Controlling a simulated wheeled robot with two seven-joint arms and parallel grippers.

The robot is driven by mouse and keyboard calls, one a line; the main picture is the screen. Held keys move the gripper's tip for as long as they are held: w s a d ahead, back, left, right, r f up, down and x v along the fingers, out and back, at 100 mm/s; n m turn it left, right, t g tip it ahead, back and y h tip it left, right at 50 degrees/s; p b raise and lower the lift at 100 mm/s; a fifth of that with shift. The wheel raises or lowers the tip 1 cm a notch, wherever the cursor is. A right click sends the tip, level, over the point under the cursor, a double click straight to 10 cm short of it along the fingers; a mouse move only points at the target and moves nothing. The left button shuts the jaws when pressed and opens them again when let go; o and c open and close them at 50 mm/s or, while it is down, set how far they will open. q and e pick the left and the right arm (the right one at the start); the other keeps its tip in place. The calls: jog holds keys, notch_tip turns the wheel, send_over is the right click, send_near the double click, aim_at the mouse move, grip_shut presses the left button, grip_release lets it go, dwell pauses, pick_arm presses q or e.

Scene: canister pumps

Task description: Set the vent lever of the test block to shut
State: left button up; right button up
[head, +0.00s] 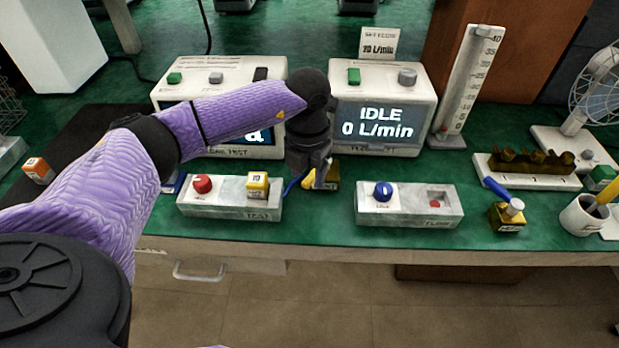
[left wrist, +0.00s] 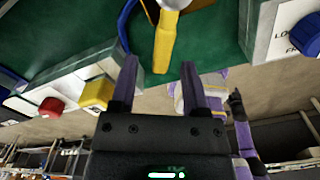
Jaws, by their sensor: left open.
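The test block (head: 230,209) is a pale grey block at the front of the bench. The lever's setting is too small to read. My left gripper (head: 319,176) is open and empty, pointing down just right of the block, near a yellow-handled tool. A dark end on a purple arm there may be my right gripper (left wrist: 237,104).
The flow block (head: 410,205) with a blue knob (head: 383,191) stands to the right. Two white display units (head: 380,112) stand behind.

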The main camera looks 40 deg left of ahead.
pick_arm(q)
jog(key=shift+f, duration=0.35)
grip_shut()
dwell(0.5)
dwell(0.7)
